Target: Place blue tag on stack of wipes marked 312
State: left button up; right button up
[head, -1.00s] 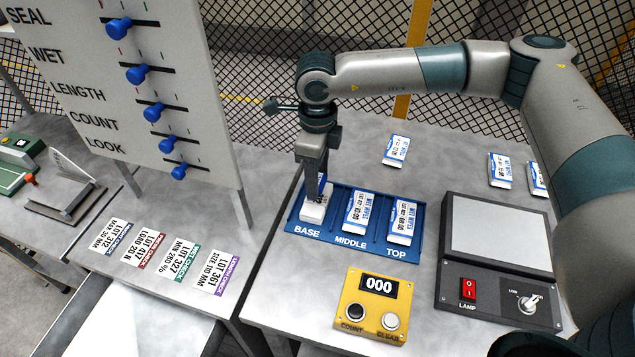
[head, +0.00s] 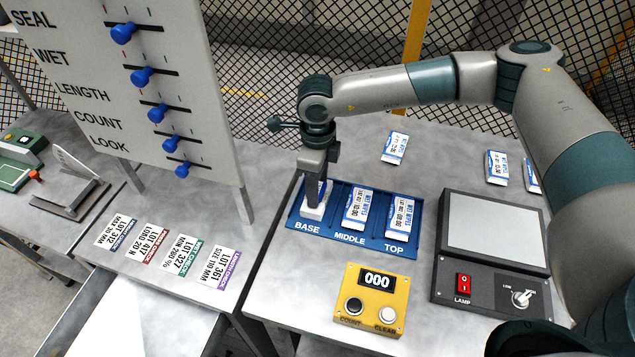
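The blue tag (head: 117,233), a white card with a blue band reading LOT 312, lies leftmost in a row of cards on the left bench. A wipes pack (head: 314,213) is in the BASE slot of the blue tray (head: 336,238), mostly hidden behind my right gripper (head: 315,200). The gripper points down at this pack; its finger gap is hidden. White-and-blue wipes packs lie in the MIDDLE slot (head: 358,209) and the TOP slot (head: 400,217). I see no 312 mark on any pack. My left gripper is not in view.
Red (head: 156,244), green (head: 187,256) and purple (head: 220,267) cards lie beside the blue tag. A yellow counter (head: 371,300) reads 000. A lamp box (head: 492,250) stands right. Loose packs (head: 395,148) lie behind the tray. A slider board (head: 150,90) stands over the left bench.

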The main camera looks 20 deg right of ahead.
jog(key=shift+f, duration=0.25)
jog(key=o, duration=1)
jog(key=shift+r, duration=0.1)
jog(key=shift+r, duration=0.25)
jog(key=shift+r, duration=0.35)
jog(key=shift+r+b, duration=1.95)
jog(key=shift+r, duration=3.65)
